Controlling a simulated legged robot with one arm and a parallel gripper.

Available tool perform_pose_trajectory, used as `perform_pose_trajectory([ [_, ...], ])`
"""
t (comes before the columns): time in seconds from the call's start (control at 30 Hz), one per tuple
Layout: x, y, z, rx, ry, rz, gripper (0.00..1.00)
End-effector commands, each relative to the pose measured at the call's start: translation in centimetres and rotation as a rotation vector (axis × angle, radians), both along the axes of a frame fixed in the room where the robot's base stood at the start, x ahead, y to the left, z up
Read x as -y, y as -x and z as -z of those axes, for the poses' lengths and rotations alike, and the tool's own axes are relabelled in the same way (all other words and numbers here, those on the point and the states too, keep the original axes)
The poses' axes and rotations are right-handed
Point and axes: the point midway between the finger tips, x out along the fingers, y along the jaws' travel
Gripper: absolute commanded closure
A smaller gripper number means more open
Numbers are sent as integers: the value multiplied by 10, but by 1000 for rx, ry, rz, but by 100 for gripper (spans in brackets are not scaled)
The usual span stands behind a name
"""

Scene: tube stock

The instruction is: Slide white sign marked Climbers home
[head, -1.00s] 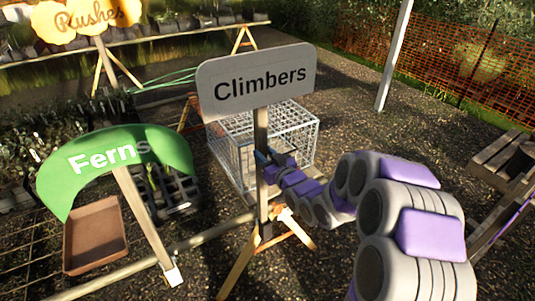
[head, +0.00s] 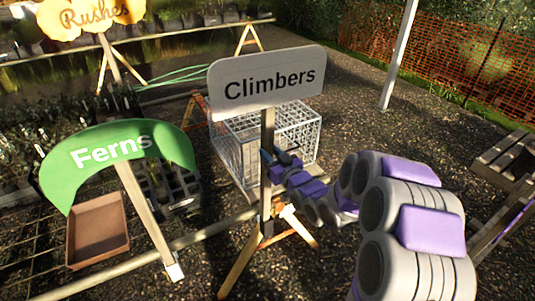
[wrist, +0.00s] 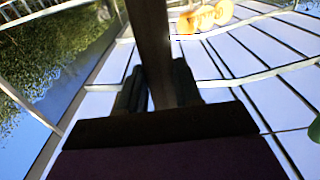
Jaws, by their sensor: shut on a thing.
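The white sign marked Climbers (head: 268,82) stands upright, very slightly tilted, in the middle of the head view. Its board sits on a dark post (head: 267,135) that runs down to a wooden rail (head: 215,231) on trestle legs. My gripper (head: 268,158) is shut on the post below the board, coming in from the right. In the wrist view the post (wrist: 150,40) rises between the two dark fingers (wrist: 160,88). The foot of the post, by the rail and trestle, is partly in shadow, so I cannot tell how it sits there.
A green Ferns sign (head: 120,158) stands at left on the same rail, near a brown tray (head: 98,232). A white wire crate (head: 235,150) is behind the post. An orange Rushes sign (head: 90,14) is farther back. Open gravel lies to the right, before an orange mesh fence (head: 460,70).

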Motion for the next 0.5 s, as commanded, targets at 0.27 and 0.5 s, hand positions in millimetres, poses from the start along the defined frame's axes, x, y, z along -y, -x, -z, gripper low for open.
perform_pose_trajectory([
  [0.27,-6,0,8,-12,15,2,100],
  [0.5,-8,0,14,-15,19,1,100],
])
